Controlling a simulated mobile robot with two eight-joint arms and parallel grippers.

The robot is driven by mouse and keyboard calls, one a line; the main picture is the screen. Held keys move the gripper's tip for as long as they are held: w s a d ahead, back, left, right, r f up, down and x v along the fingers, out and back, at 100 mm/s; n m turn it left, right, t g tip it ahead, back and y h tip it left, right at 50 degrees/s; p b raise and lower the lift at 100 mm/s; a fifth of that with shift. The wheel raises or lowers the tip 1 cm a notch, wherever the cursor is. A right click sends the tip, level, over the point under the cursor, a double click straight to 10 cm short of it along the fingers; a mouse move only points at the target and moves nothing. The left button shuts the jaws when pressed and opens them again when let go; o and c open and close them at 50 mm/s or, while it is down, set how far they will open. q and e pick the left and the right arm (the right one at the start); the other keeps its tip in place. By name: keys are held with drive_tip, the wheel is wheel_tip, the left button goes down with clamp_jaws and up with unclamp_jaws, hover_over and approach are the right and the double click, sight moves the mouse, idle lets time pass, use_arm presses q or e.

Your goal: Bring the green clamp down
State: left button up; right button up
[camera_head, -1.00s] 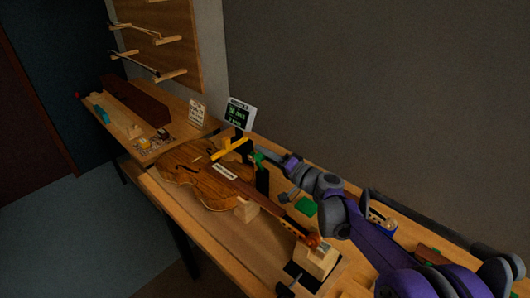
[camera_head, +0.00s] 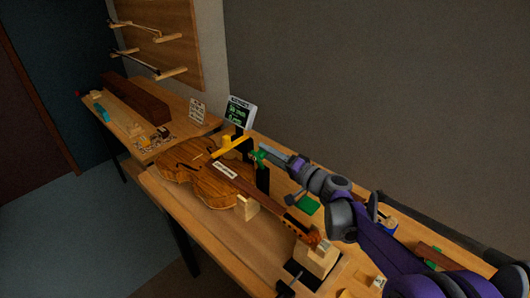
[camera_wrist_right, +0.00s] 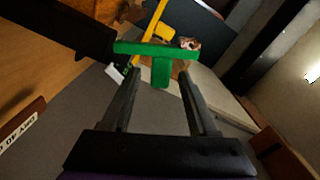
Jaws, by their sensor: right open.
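The green clamp (camera_head: 257,158) sits at the upper part of a black upright post (camera_head: 263,181) beside the violin (camera_head: 198,175). In the right wrist view the green clamp (camera_wrist_right: 160,62) is T-shaped, with a crossbar and a short stem pointing toward my gripper. My right gripper (camera_wrist_right: 158,84) is open, with one finger on each side of the stem's line; I cannot tell whether either finger touches it. In the head view my right gripper (camera_head: 268,154) comes to the clamp from the right. My left gripper is not in view.
A yellow bar (camera_head: 232,146) reaches from the post area over the violin. A small display (camera_head: 240,112) stands behind. A green block (camera_head: 307,205) lies on the bench right of the post. A wooden block (camera_head: 316,259) supports the violin's scroll end.

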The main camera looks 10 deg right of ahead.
drive_tip(key=v, duration=0.9)
drive_tip(key=shift+b, duration=0.3)
